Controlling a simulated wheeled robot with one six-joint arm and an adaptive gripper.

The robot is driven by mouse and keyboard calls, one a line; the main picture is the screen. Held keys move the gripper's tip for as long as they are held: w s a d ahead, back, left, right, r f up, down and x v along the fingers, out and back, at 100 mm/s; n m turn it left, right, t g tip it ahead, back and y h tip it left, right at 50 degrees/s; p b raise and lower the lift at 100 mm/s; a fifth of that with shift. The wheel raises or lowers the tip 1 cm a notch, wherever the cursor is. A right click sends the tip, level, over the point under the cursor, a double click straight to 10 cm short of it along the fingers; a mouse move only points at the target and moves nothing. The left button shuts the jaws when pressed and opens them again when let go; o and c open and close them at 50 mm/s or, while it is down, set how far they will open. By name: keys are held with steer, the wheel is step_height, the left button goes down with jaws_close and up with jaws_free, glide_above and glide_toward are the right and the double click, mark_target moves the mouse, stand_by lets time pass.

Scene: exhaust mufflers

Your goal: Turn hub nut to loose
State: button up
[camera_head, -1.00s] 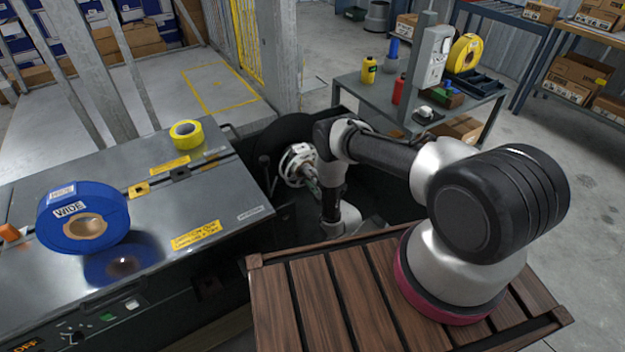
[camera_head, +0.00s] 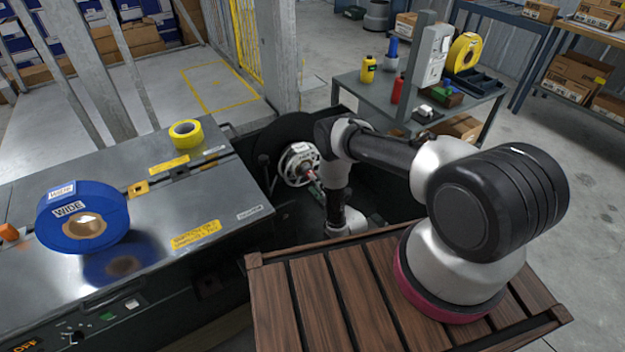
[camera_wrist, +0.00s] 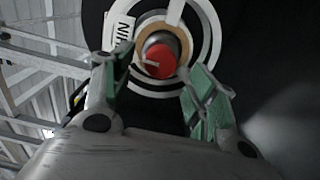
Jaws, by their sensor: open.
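The hub nut (camera_wrist: 160,60) is a red round cap with a white line mark, at the centre of a white ringed hub (camera_wrist: 205,30) with a tan inner ring. My gripper (camera_wrist: 154,78) is open, its green-padded fingers spread on either side below the nut, with nothing held between them. In the head view the hub (camera_head: 297,160) faces my arm over a dark recess, and a bit of the red nut (camera_head: 311,176) shows. My gripper (camera_head: 317,187) is close to the nut there, partly hidden by my wrist. Whether the fingers touch the nut is not clear.
A metal bench (camera_head: 50,285) at left carries a blue WIDE reel (camera_head: 58,232) and a yellow tape roll (camera_head: 186,134). A grey table (camera_head: 375,95) with bottles and a yellow reel stands behind. Dark machine walls surround the hub closely.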

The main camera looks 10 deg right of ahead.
steer(key=v, duration=0.8)
steer(key=shift+s, duration=0.3)
steer(key=shift+d, duration=0.1)
